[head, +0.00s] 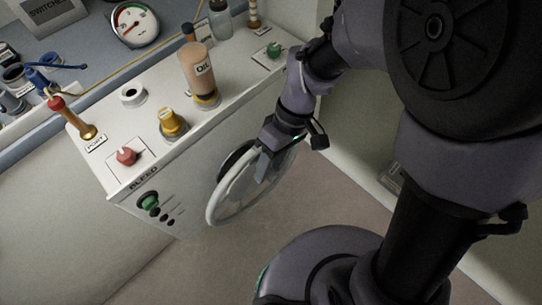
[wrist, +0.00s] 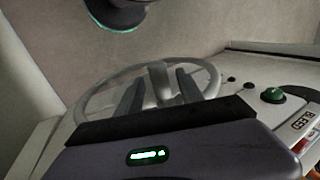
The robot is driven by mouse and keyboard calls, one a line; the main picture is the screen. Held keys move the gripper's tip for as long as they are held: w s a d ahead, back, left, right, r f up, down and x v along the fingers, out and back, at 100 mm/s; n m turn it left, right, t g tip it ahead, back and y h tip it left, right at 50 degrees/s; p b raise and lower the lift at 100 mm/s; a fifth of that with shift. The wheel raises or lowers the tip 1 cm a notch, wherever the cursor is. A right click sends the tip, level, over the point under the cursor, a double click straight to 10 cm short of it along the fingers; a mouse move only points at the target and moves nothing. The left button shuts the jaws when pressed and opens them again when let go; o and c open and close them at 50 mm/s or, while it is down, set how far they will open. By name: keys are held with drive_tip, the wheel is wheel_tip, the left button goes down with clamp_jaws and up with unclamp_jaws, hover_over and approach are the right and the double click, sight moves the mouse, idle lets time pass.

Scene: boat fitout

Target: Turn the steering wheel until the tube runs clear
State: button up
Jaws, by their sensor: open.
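The pale steering wheel (head: 213,208) stands on the front face of the white console. In the wrist view its rim (wrist: 92,98) arches beyond my fingers. My gripper (head: 264,167) is at the wheel, by its upper right part in the head view. In the wrist view my gripper (wrist: 160,90) is open, with one dark finger on each side of a pale spoke or hub part; contact cannot be told. A cylinder labelled OIL (head: 197,70) with brown contents stands upright on the console. A thin yellow line (head: 118,72) runs along the back; which is the tube is unclear.
The console top (head: 228,62) carries a red knob (head: 126,156), a yellow-capped fitting (head: 171,123), a white ring (head: 132,95) and a red PORT fitting (head: 75,119). A green knob (head: 149,201) is on the front by BLEED. A gauge (head: 134,22) stands behind. Floor below the wheel is clear.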

clamp_jaws()
idle(1.4)
